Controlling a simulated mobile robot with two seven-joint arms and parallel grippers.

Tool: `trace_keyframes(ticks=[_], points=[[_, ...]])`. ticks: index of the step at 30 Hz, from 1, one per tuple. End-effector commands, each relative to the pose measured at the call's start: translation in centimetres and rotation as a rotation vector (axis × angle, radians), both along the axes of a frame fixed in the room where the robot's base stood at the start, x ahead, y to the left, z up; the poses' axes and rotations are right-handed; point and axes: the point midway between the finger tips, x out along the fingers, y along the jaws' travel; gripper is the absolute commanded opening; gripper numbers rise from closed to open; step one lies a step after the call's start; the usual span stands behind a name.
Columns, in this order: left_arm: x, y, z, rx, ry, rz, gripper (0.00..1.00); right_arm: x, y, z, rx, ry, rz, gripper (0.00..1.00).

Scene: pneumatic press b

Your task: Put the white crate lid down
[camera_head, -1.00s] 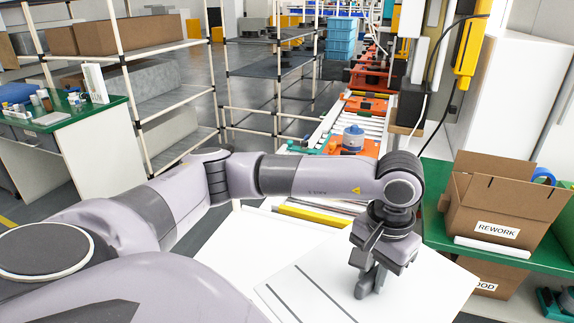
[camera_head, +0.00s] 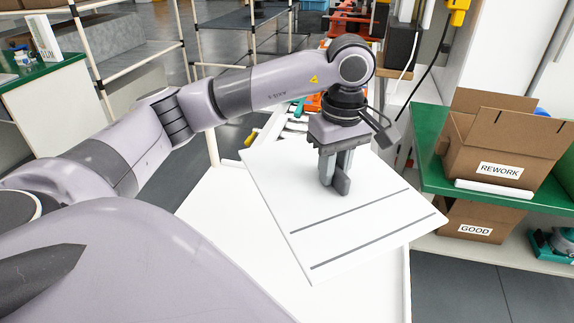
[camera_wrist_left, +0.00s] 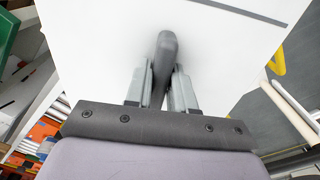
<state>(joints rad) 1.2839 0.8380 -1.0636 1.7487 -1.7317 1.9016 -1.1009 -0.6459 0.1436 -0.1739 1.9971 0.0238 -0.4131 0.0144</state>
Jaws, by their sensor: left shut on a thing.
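The white crate lid (camera_head: 300,210) is a flat white panel with two dark grey stripes. In the head view it lies over the white table (camera_head: 225,215), turned at an angle to it. I cannot tell whether it touches the table. My left gripper (camera_head: 334,182) points down at the lid and is shut on its grey handle. In the left wrist view the two fingers (camera_wrist_left: 162,88) close on the handle (camera_wrist_left: 167,50), with the white lid (camera_wrist_left: 110,30) behind it. My right gripper is not in view.
At right, a green shelf (camera_head: 430,180) holds an open cardboard box (camera_head: 485,140) labelled REWORK. Another box (camera_head: 485,222) labelled GOOD stands below it. A conveyor lies behind the gripper. Racks (camera_head: 245,45) stand at the back left. The table is bare left of the lid.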

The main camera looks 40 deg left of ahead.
Motion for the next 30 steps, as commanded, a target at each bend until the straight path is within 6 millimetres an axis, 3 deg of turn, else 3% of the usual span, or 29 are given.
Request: trace_keyframes(ticks=[1, 9, 15, 19, 23, 30], points=[[0.3, 0.6, -0.8, -0.002, -0.006, 0.104, 0.00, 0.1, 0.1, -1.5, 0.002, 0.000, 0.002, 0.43], [0.7, 3.0, -1.2, -0.014, -0.010, 0.611, 0.00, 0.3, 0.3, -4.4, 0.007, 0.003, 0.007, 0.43], [0.7, 4.0, -1.1, -0.020, -0.008, 0.819, 0.00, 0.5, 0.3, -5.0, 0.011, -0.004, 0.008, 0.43], [0.7, 4.2, -1.6, -0.021, -0.006, 0.866, 0.00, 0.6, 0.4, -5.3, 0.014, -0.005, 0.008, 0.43], [0.6, 4.1, -3.9, -0.020, -0.001, 0.870, 0.00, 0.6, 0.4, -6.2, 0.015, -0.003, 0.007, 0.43], [0.5, 4.2, -10.0, -0.017, -0.002, 0.869, 0.00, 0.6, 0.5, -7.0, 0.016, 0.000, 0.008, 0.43]])
